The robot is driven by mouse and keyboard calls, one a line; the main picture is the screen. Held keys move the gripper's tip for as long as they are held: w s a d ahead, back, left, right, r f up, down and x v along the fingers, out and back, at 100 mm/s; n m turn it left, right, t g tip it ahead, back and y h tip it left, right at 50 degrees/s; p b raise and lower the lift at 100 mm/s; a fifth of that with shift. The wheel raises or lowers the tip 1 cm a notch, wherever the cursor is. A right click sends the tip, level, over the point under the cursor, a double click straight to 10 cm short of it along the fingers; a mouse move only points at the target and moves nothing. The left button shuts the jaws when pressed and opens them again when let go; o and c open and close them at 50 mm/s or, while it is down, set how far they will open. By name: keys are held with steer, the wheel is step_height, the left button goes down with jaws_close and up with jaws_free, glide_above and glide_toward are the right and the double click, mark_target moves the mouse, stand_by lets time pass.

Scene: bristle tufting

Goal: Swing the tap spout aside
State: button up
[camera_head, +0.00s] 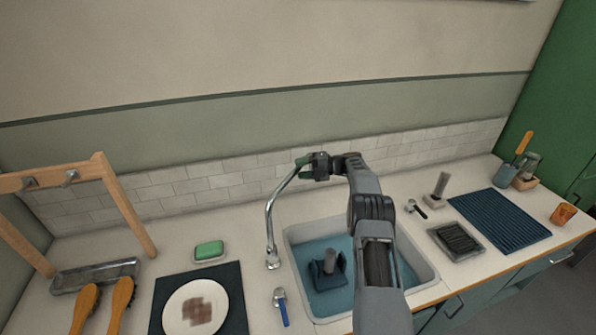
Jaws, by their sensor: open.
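The tap (269,228) rises from the counter at the sink's left edge, and its silver spout slants up to the right. My gripper (304,167) is at the upper end of the spout, with its fingers pointing left. It is open, with the spout's end close to or between the fingers. I cannot tell whether they touch. The sink (422,262) holds blue water and a dark blue object (327,272). My arm covers part of the sink's right side.
A green sponge (209,250) and a stained plate (220,302) on a dark mat lie left. A blue-handled tool (281,306) lies near the sink. A wooden frame (125,205) stands far left. A ribbed blue mat (500,220) and dark tray (456,240) lie right.

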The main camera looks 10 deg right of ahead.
steer(key=b+v, duration=0.2)
steer(key=v, duration=1)
steer(key=shift+r, duration=0.1)
